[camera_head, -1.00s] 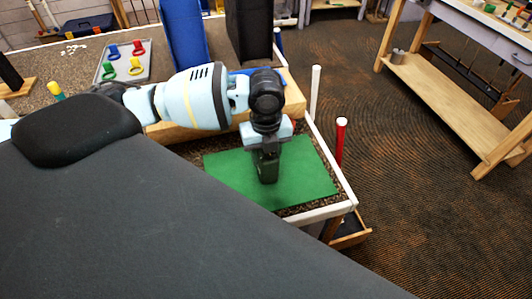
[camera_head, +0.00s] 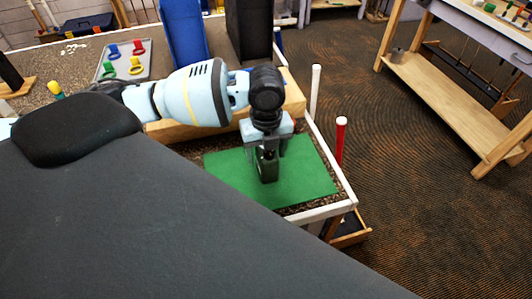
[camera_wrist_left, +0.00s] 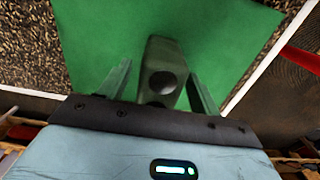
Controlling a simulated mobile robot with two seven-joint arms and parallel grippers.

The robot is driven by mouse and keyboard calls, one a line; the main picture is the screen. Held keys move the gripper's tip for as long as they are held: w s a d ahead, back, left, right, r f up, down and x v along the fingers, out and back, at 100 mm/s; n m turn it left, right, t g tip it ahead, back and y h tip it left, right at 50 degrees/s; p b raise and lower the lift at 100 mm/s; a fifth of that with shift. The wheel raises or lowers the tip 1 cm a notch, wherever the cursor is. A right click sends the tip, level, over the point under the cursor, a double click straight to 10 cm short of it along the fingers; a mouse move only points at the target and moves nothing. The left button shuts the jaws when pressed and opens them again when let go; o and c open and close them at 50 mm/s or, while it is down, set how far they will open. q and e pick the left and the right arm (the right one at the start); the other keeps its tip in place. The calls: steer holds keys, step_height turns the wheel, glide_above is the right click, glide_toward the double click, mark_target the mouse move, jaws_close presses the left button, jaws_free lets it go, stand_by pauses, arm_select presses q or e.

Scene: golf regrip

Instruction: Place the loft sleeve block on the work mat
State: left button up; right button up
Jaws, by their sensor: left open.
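The loft sleeve block (camera_head: 268,170) is a dark grey-green block on the green work mat (camera_head: 312,172), near the mat's middle. In the left wrist view the block (camera_wrist_left: 162,72) stands on the mat (camera_wrist_left: 225,30), with a dark round hole in the face toward me. My left gripper (camera_head: 268,152) is right above the block. In the left wrist view its two fingers (camera_wrist_left: 160,85) are spread, one on each side of the block, with a gap visible. The block's lower edge is partly hard to see. My right gripper is not in view.
A wooden block (camera_head: 190,131) lies behind the mat under my left arm. A grey tray (camera_head: 126,72) with coloured clamps stands at the back left. A white rim (camera_head: 335,210) edges the bench. A red club grip (camera_head: 340,140) stands beyond the right edge.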

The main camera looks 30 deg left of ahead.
arm_select(q)
step_height(320, 180, up, 10)
steer(key=shift+f, duration=0.15)
steer(key=shift+r+p, duration=0.3)
steer(key=shift+r, duration=0.5)
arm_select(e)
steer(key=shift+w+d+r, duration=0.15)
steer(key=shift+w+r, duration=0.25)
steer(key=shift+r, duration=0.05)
arm_select(q)
steer(key=shift+s+f, duration=0.1)
